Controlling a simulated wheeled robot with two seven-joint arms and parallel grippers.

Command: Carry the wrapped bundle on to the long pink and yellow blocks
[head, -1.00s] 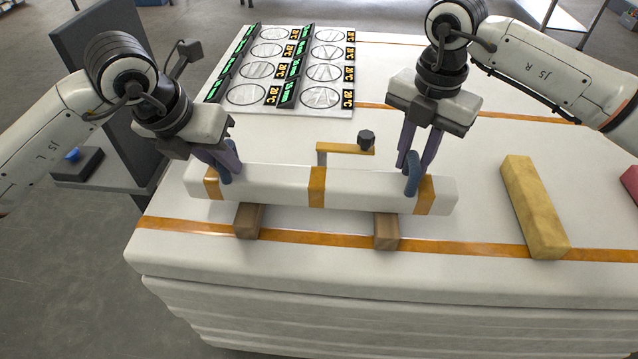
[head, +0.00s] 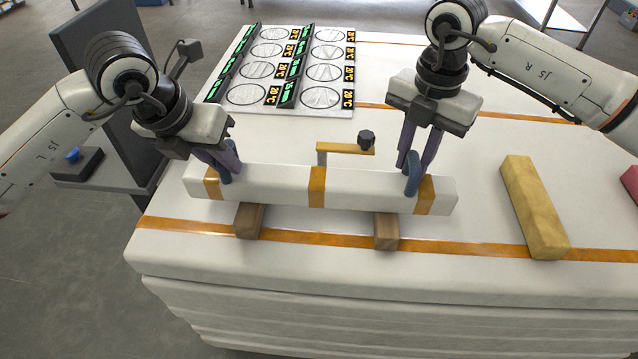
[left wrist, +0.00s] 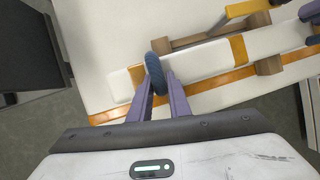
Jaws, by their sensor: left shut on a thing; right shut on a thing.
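The wrapped bundle (head: 270,186) is a long white bar with orange bands and two blue ring handles, lying across two brown wooden blocks (head: 249,221) (head: 386,231). My left gripper (head: 226,172) is shut on the left blue handle, which also shows in the left wrist view (left wrist: 155,74). My right gripper (head: 412,172) is shut on the right blue handle. The bundle appears to rest on the brown blocks. The long yellow block (head: 534,208) lies to the right of the bundle. Only part of the pink block (head: 631,183) shows at the right edge.
An orange bar with a dark knob (head: 345,149) stands just behind the bundle. A panel of round dials with displays (head: 285,68) lies at the back left. The white padded table (head: 450,268) has orange strips. Bare surface lies between the bundle and the yellow block.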

